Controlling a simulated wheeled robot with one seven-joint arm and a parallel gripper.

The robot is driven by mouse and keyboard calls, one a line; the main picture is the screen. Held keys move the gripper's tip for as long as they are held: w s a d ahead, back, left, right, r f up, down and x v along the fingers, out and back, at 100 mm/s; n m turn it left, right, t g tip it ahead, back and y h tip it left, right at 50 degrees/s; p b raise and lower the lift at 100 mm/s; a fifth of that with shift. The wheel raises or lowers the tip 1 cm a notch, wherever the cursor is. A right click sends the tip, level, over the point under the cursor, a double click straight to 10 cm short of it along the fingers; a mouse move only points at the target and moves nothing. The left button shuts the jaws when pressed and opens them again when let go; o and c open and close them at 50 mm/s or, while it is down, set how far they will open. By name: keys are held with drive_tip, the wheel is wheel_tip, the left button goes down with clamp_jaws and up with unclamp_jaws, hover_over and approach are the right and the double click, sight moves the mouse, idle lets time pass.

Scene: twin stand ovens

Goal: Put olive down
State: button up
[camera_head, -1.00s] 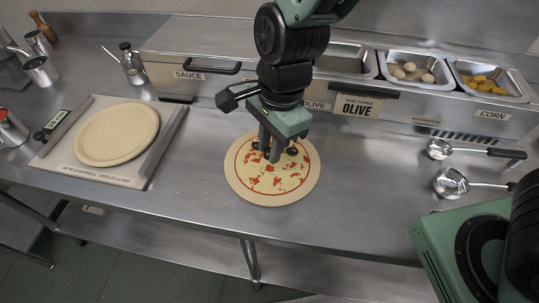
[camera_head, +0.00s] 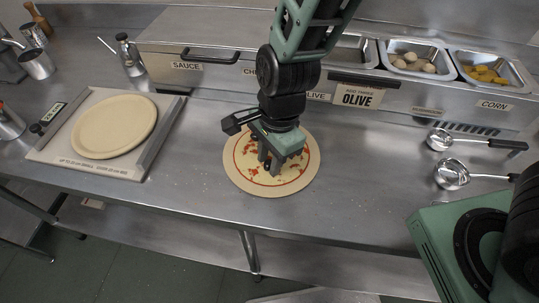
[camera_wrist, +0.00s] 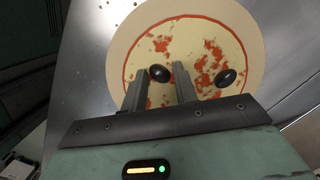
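The pizza base (camera_head: 300,182) with a red sauce ring and red bits lies on the steel counter; it also fills much of the wrist view (camera_wrist: 120,50). My gripper (camera_head: 266,168) points down over the pizza, its fingertips close to the surface. In the wrist view my gripper (camera_wrist: 160,75) has its fingers a narrow gap apart, with a black olive (camera_wrist: 160,73) between the tips. The gap is about the olive's width.
A plain dough round (camera_head: 115,126) lies on a board (camera_head: 75,162) at left. Behind stands a topping rail with labels, an OLIVE sign (camera_head: 358,96), and bins of pale lumps (camera_head: 410,60) and yellow pieces (camera_head: 485,75). Two ladles (camera_head: 452,174) lie at right.

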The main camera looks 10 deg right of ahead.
drive_tip(key=shift+o, duration=1)
drive_tip(key=shift+r, duration=0.1)
wheel_tip(320, 180, up, 12)
drive_tip(key=d+p, duration=0.1)
drive_tip(key=d, duration=0.1)
drive_tip(key=s+d+r+n, duration=0.1)
drive_tip(key=s+d+n, duration=0.2)
drive_tip(key=n, duration=0.7)
drive_tip(key=s+d+r+n+h, duration=0.1)
drive_tip(key=s+d+r+n, duration=0.1)
drive_tip(key=s+n, duration=0.6)
drive_tip(key=shift+d+r+n+t, duration=0.25)
drive_tip(key=shift+d+n+t, duration=0.25)
drive_tip(key=shift+n, duration=0.7)
